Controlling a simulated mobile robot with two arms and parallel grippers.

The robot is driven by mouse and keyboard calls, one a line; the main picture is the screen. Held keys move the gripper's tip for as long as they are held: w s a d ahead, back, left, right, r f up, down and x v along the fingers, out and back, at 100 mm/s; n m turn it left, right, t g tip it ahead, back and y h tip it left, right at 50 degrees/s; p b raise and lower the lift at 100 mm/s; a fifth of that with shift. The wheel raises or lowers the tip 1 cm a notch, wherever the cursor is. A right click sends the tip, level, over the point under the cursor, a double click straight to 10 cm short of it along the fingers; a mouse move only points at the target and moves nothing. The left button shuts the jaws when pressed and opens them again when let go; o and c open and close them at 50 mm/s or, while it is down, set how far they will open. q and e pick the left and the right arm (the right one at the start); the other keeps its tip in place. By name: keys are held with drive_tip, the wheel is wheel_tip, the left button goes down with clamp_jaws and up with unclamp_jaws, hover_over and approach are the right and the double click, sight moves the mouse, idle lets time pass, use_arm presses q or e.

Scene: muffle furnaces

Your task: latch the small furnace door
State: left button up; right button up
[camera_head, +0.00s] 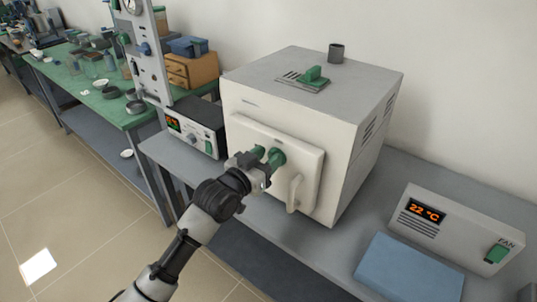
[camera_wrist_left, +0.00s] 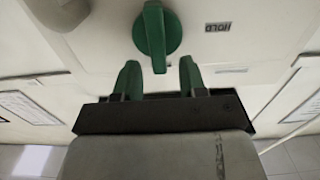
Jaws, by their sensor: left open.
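The small furnace (camera_head: 345,90) is a white box on the grey bench. Its front door (camera_head: 250,132) looks closed against the body. A green latch knob (camera_head: 277,157) sits on the door; it shows in the left wrist view (camera_wrist_left: 155,36) with its bar pointing down toward my fingers. A label (camera_wrist_left: 217,27) is beside it. A pale door handle (camera_head: 294,193) is at the lower right of the door. My left gripper (camera_wrist_left: 159,72) is open and empty, its two green fingers spread just short of the knob's lower end. It partly covers the door in the head view (camera_head: 264,160).
A controller (camera_head: 455,228) reading 22 °C and a blue pad (camera_head: 408,270) lie on the bench at right. A dark instrument box (camera_head: 200,125) stands left of the furnace. A green vent lever (camera_head: 312,74) and short chimney (camera_head: 336,53) are on the furnace top.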

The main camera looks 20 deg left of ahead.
use_arm(q)
drive_tip(key=shift+w+d, duration=0.2)
drive_tip(key=shift+w, duration=0.25)
drive_tip(key=shift+c, duration=0.3)
clamp_jaws()
